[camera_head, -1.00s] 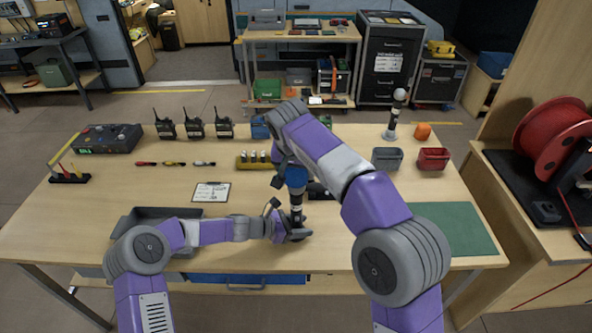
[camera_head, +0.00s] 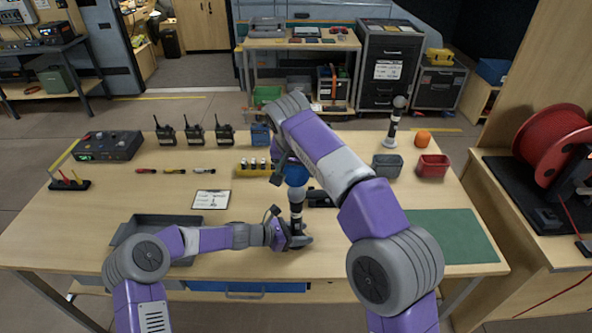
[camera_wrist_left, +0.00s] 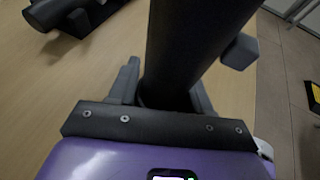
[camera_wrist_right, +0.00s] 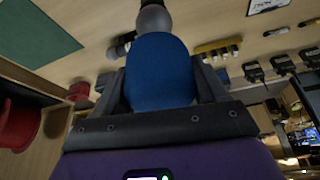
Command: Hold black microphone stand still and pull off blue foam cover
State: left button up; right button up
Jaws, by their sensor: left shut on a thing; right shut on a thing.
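The black microphone stand (camera_head: 297,213) stands upright near the table's front middle. My left gripper (camera_head: 293,239) is shut around its lower part; in the left wrist view the dark shaft (camera_wrist_left: 192,45) rises between the fingers. The blue foam cover (camera_head: 297,176) is above the stand. My right gripper (camera_head: 284,168), coming from above, is shut on it. In the right wrist view the blue foam (camera_wrist_right: 158,75) sits between the fingers, with the grey microphone head (camera_wrist_right: 153,19) showing beyond its end. I cannot tell whether foam and head still touch.
A second microphone (camera_head: 394,120) stands at the back right beside an orange foam cover (camera_head: 423,139). Grey (camera_head: 387,165) and red (camera_head: 433,166) bins are nearby. A grey tray (camera_head: 145,222) lies left of my left gripper. The green mat (camera_head: 450,235) is bare.

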pick_arm(q)
jog(key=shift+a+f, duration=0.1)
jog(key=shift+f, duration=0.15)
jog(key=o, duration=1)
jog(key=shift+o, duration=0.9)
jog(key=shift+r, duration=0.1)
jog(key=v, duration=1.1)
jog(key=shift+s+a+r, duration=0.15)
jog(key=shift+a+r, duration=0.05)
jog(key=shift+s+a, duration=0.1)
jog(key=shift+a, duration=0.1)
